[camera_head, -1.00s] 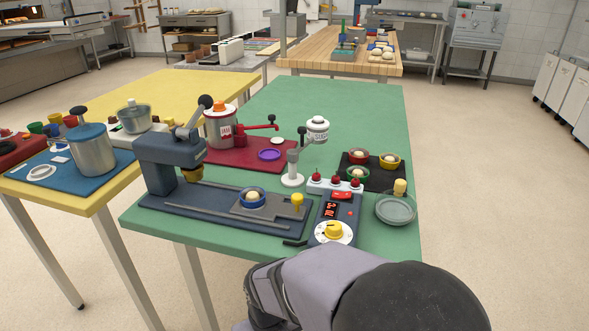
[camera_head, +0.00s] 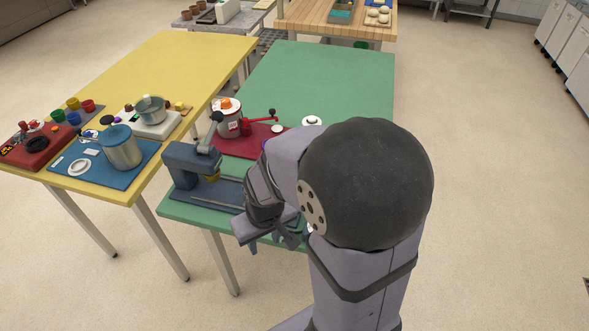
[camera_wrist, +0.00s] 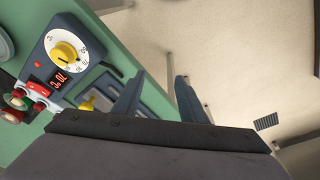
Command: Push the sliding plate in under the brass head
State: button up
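The dark blue press (camera_head: 190,165) stands on the green table, with its brass head (camera_head: 212,177) under its arm. In the head view my arm hides the sliding plate. In the wrist view the yellow knob (camera_wrist: 87,105) and part of the grey sliding plate (camera_wrist: 102,101) show left of my fingers, partly covered by my gripper. My gripper (camera_wrist: 160,78) is open and empty, its two fingers apart over the table's front edge. In the head view my gripper (camera_head: 271,244) points downward at the near edge of the table. I cannot tell whether a finger touches the plate or knob.
A timer box (camera_wrist: 62,62) with a yellow dial and red buttons sits beside the knob. A black bent lever (camera_wrist: 112,69) lies close to my left finger. A red mat (camera_head: 240,145) with a pot is behind the press. Floor is open right of the table.

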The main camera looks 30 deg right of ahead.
jog(key=shift+g, duration=0.9)
jog(key=w+d+r+p, duration=0.1)
jog(key=w+d+r, duration=0.1)
jog(key=w+d, duration=0.1)
jog(key=w+d+r+p, duration=0.1)
jog(key=w+d+r, duration=0.2)
jog(key=d, duration=0.2)
jog(key=w+d+r+p, duration=0.1)
jog(key=w+d+r, duration=0.1)
jog(key=d, duration=0.2)
jog(key=shift+w+d+r+p, duration=0.2)
jog(key=shift+w+r+p, duration=0.15)
jog(key=shift+w+r, duration=0.05)
jog(key=shift+w+d+r, duration=0.1)
jog(key=shift+d, duration=0.45)
jog(key=shift+f+p, duration=0.9)
jog(key=shift+f, duration=2.75)
